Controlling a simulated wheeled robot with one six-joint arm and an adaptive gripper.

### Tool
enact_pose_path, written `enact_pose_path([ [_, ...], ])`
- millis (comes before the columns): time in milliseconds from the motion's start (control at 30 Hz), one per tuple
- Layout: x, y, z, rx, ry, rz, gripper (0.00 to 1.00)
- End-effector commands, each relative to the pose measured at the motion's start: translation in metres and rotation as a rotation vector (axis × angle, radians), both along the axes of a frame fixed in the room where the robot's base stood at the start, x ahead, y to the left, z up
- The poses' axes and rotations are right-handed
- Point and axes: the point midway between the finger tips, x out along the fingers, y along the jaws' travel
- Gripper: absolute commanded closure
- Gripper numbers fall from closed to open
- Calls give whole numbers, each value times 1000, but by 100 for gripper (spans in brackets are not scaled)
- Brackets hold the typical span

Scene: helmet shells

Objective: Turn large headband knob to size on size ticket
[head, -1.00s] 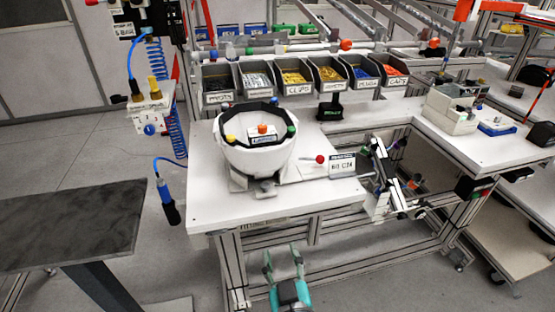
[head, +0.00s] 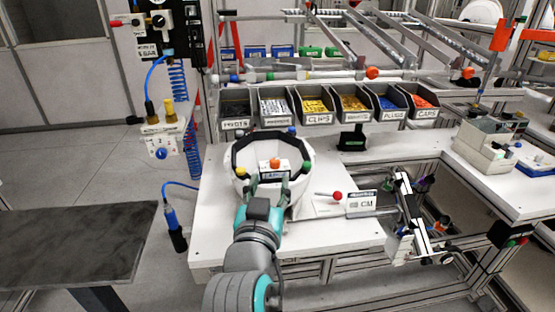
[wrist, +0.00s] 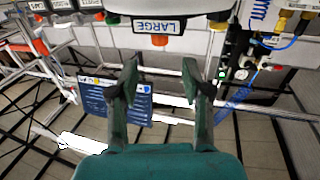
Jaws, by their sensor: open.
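The white helmet shell (head: 313,160) sits open side up on the bench, with a dark headband frame and several coloured knobs around it. The orange knob (head: 275,162) is by a white label, which reads LARGE in the wrist view (wrist: 160,26); there the orange knob (wrist: 160,40) is just below the label. A green knob (head: 307,167) and a yellow knob (head: 240,172) are at the sides. My gripper (head: 268,184) is open at the shell's near side, its fingers apart and empty in the wrist view (wrist: 160,75). The size ticket (head: 361,204) ends in CM; its number is unclear.
A red-tipped lever (head: 337,196) stands between the shell and ticket. Labelled parts bins (head: 315,108) line the bench back. A black and white frame (head: 408,205) is right of the ticket. A dark tabletop (head: 75,245) is at left. The front left bench corner (head: 210,240) is clear.

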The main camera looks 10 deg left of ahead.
Motion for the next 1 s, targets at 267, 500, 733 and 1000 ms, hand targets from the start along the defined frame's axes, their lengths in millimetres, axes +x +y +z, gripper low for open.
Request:
enact_pose_path([
  [267,50,0,0,0,0,-3,52],
  [500,80,1,0,0,0,-1,52],
  [733,89,1,0,1,-1,0,52],
  [1000,89,1,0,0,-1,0,67],
])
